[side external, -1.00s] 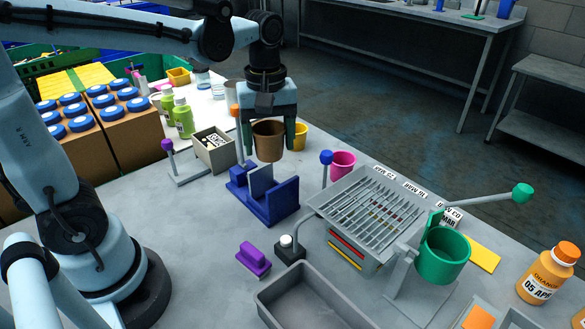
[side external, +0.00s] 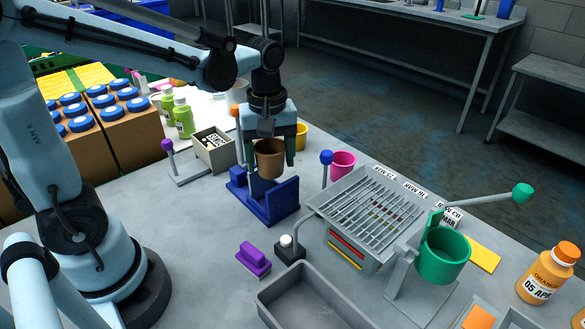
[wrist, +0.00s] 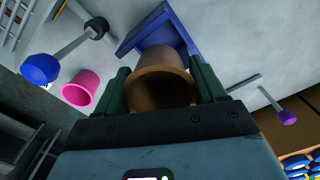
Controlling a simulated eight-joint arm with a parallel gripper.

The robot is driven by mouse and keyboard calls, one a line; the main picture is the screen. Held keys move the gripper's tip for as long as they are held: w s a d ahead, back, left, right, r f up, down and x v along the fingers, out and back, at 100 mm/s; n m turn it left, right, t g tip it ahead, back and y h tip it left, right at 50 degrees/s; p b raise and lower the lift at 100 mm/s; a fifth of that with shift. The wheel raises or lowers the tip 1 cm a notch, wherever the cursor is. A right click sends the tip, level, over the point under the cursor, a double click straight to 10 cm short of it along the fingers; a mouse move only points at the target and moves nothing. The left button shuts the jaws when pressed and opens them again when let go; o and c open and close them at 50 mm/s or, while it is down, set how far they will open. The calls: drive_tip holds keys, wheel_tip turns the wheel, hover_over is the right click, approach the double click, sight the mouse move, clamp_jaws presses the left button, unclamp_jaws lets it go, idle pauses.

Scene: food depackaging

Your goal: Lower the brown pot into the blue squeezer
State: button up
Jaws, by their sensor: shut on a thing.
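The brown pot (side external: 269,160) is held upright between the fingers of my gripper (side external: 270,155), which is shut on it. In the side view the pot overlaps the top of the blue squeezer (side external: 274,204), which stands on the table. The pot's lower end is near the squeezer's upright plates; whether it touches them I cannot tell. In the wrist view the pot (wrist: 160,85) shows its open mouth between the green fingers (wrist: 160,92), with the blue squeezer (wrist: 148,32) beyond it and partly hidden by it.
A yellow pot (side external: 300,136) stands behind the gripper. A pink pot (side external: 342,165) and a blue-knobbed lever (side external: 326,158) stand right of the squeezer. A purple-handled object (side external: 254,259) lies in front. A grey box (side external: 215,149) and purple-knobbed lever (side external: 168,146) stand left.

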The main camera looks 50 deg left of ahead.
sight(272, 172)
drive_tip(key=shift+f, duration=2.05)
drive_tip(key=shift+f, duration=0.1)
drive_tip(key=o, duration=1.2)
drive_tip(key=shift+w+d, duration=0.1)
